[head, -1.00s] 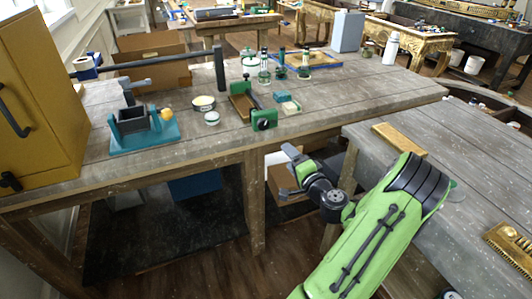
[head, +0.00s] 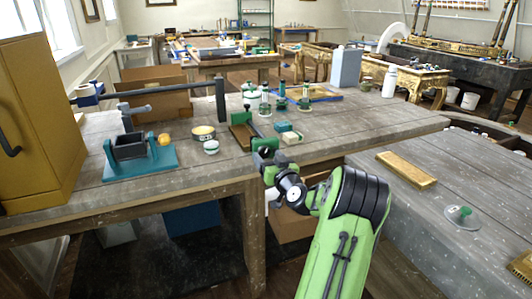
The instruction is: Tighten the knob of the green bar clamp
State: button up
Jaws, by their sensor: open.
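The green bar clamp (head: 264,143) lies near the front edge of the wooden workbench (head: 200,178), with a brown wooden piece (head: 238,133) beside its bar. Its front green end faces me. The knob on that end is mostly hidden behind my gripper. My gripper (head: 265,160) is open, just in front of the clamp's front end at the bench edge. I cannot tell whether its fingers touch the knob or stand around it.
A teal vise-like tool (head: 138,160), a round tin (head: 203,133) and a small white-lidded jar (head: 211,147) stand left of the clamp. A teal-and-cream block (head: 289,136) sits close on its right. Green-topped jars stand behind. A grey table (head: 440,190) is at right.

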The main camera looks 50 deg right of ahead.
aim_at(264, 152)
jog(key=shift+x, duration=1.3)
jog(key=c, duration=1.1)
jog(key=shift+m, duration=0.4)
jog(key=m, duration=0.2)
jog(key=shift+m, duration=1.7)
jog(key=shift+d+f, duration=0.1)
